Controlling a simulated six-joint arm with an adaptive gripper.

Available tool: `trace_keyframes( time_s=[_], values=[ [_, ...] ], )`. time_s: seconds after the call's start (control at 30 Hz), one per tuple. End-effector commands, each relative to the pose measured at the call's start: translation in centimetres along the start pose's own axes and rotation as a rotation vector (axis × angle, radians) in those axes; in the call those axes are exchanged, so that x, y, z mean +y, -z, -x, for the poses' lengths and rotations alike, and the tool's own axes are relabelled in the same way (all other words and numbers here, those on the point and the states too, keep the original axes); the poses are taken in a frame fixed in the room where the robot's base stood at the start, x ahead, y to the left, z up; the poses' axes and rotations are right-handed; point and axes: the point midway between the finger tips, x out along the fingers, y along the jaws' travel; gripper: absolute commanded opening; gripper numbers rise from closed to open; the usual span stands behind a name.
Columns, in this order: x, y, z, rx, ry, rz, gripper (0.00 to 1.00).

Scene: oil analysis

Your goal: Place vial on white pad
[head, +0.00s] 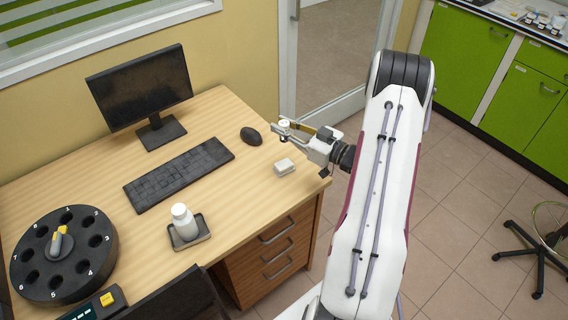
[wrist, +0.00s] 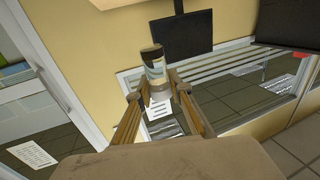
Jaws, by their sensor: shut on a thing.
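My gripper (head: 285,128) is above the back right part of the desk, reaching left from my arm. It is shut on a small vial (wrist: 154,68), which sits between the fingertips in the wrist view. The vial has a dark end and a pale label with a teal patch. In the head view the vial is small, and only its whitish end (head: 284,122) shows clearly.
The wooden desk (head: 228,115) also holds a monitor (head: 140,85), keyboard (head: 180,173), mouse (head: 251,136), white bottle (head: 184,222) on a dark tray (head: 204,235), and round black numbered carousel (head: 62,285). The wood around the white block is clear.

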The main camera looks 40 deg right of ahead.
Motion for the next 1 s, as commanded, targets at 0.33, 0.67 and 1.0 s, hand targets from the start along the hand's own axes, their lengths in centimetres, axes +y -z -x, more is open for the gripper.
trace_keyframes(
  time_s=[0.33,0.67,1.0],
  values=[
    [0.0,-0.7,0.0,0.000,0.001,-0.001,0.00],
    [0.0,-4.0,0.0,0.000,0.000,-0.001,0.00],
    [0.0,-5.9,0.0,0.000,0.000,0.001,0.00]
  ],
)
